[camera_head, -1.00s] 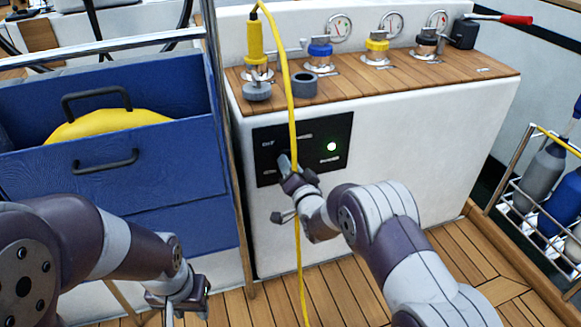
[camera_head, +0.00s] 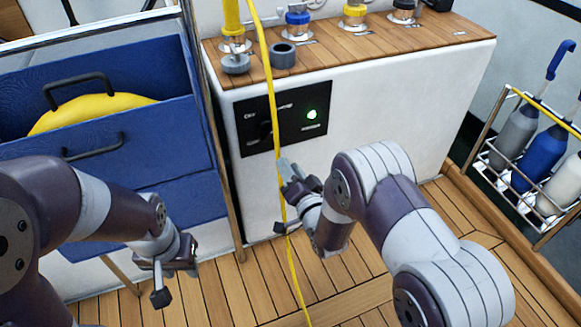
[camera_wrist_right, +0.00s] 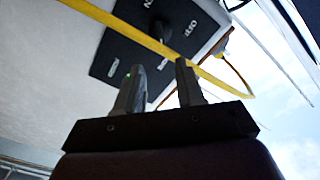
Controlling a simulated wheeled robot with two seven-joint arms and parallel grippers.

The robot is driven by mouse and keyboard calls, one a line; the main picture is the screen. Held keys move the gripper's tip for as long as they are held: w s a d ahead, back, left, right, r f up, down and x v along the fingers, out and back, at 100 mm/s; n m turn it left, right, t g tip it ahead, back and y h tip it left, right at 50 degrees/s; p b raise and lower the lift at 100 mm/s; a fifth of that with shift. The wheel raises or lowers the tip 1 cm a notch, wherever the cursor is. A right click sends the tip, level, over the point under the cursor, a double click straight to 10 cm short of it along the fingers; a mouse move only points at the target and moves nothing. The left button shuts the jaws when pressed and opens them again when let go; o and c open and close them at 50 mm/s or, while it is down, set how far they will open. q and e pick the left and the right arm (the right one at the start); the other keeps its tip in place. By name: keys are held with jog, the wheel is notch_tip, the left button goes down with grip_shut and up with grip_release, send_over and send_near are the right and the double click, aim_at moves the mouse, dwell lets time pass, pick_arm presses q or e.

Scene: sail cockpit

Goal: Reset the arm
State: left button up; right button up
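My right gripper (camera_head: 288,172) is in front of the white console, below the black switch panel (camera_head: 284,117) and close to the yellow hose. In the right wrist view its two fingers (camera_wrist_right: 160,88) stand apart with nothing between them. The panel also shows there (camera_wrist_right: 160,38), beyond the fingertips, with its black knob and a green light. In the head view the green light is lit. My left gripper (camera_head: 172,275) is at the lower left, over the wooden floor and in front of the blue locker. Its fingers point down, and I see nothing held.
A yellow hose (camera_head: 279,195) hangs from the console top to the floor, passing beside my right gripper. A blue locker (camera_head: 150,150) with a yellow item inside stands at left. A rack (camera_head: 530,190) of bottles stands at right. Wooden floor lies between.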

dwell(0.3)
notch_tip(320, 180, down, 8)
jog(key=s+d+n+g+h, duration=0.1)
jog(key=s+n+g+h, duration=0.15)
jog(key=g, duration=0.25)
jog(key=s+d+f+n+g+h, duration=0.2)
jog(key=s+d+f+n+g, duration=0.15)
jog(key=s+g, duration=0.35)
jog(key=s+d+r+g+h, duration=0.1)
jog(key=s+d+r+g, duration=0.1)
jog(key=s+d+r, duration=0.35)
jog(key=s+d+r+g, duration=0.3)
jog(key=s+r, duration=0.3)
jog(key=s, duration=0.5)
notch_tip(320, 180, up, 39)
jog(key=w+t+p, duration=0.1)
jog(key=p, duration=3.6)
jog(key=shift+w+d+p, duration=0.3)
jog(key=shift+d+p, duration=0.05)
jog(key=shift+d, duration=0.1)
